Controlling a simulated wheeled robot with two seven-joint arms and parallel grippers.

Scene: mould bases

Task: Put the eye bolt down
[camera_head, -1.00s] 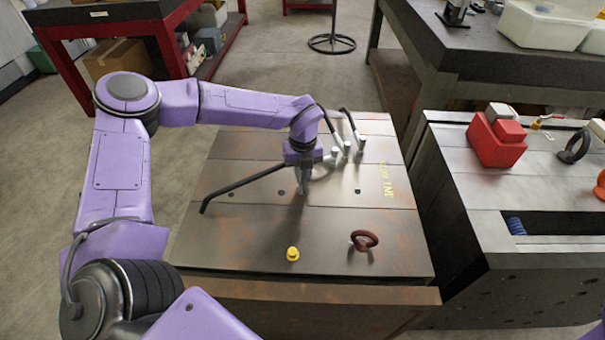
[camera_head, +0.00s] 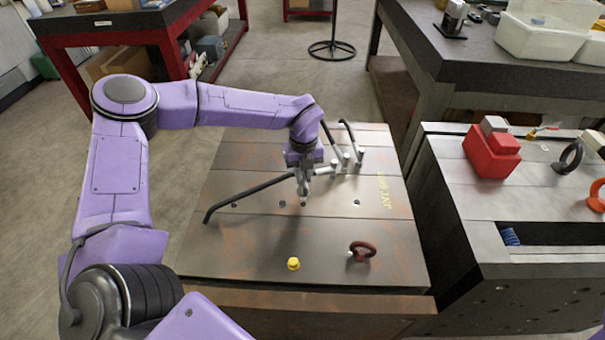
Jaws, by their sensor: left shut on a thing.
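A dark red eye bolt (camera_head: 362,251) is on the near right part of the mould base's top plate (camera_head: 255,248), its ring upright, apart from my grippers. My left gripper (camera_head: 303,191) points down over the middle of the plate. It is shut on a small grey thing at its fingertips, too small and blended with the fingers to make out. I cannot tell whether it touches the plate. My right gripper is not in view.
A yellow plug (camera_head: 293,264) sits near the plate's front edge.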

